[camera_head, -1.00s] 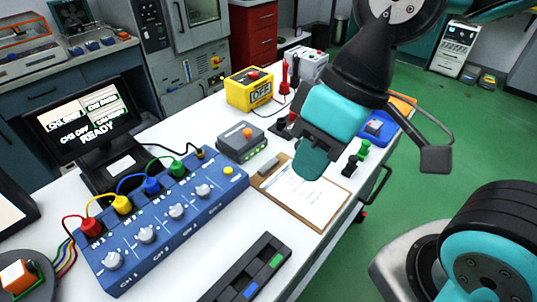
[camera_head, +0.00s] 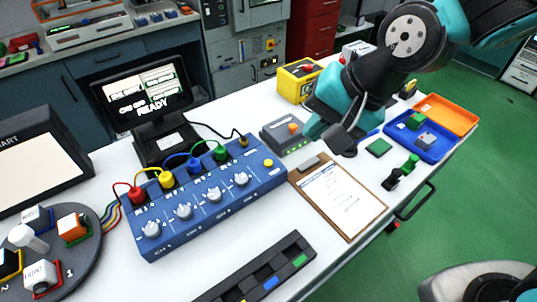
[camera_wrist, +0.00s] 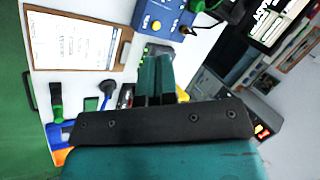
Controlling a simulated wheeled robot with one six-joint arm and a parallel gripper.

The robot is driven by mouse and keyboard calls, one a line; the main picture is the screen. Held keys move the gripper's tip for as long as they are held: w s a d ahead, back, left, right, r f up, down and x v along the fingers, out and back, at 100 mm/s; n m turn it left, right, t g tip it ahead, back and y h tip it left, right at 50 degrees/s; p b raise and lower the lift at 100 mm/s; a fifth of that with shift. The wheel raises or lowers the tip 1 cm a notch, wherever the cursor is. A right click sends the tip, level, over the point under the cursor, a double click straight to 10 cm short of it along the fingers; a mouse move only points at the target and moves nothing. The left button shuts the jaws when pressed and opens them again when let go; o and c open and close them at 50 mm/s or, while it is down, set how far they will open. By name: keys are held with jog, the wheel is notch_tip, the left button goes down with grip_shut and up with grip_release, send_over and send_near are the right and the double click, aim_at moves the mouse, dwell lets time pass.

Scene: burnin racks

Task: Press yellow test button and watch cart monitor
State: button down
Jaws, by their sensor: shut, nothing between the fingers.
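The yellow test button (camera_head: 268,163) sits on the right end of the blue channel box (camera_head: 212,205), which has several grey knobs and coloured plugs. The button also shows at the top of the wrist view (camera_wrist: 156,26). The cart monitor (camera_head: 142,98) stands behind the box; its screen reads READY at the bottom, with smaller channel text above. My gripper (camera_head: 314,128) is above the bench, right of and behind the button, apart from it. In the wrist view its teal fingers (camera_wrist: 154,82) are together and empty.
A grey device with an orange button (camera_head: 288,136) stands between the box and my gripper. A clipboard (camera_head: 338,197) lies right of the box. A yellow case (camera_head: 298,82) and blue and orange bins (camera_head: 425,138) are farther back. A black tray (camera_head: 256,272) lies in front.

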jog(key=w+a+f+m+t+p, duration=0.2)
jog(key=w+a+f+m, duration=0.15)
jog(key=w+m, duration=0.3)
jog(key=m+t+y+p, duration=0.1)
jog(key=m+t, duration=0.1)
jog(key=m, duration=0.6)
send_over(268, 164)
notch_tip(268, 164, down, 5)
jog(key=shift+a+r, duration=0.1)
jog(key=shift+r, duration=0.1)
notch_tip(268, 164, down, 9)
jog(key=b, duration=0.7)
jog(key=shift+r, duration=0.1)
dwell(0.5)
jog(key=shift+f+b, duration=0.35)
jog(key=shift+f, duration=0.05)
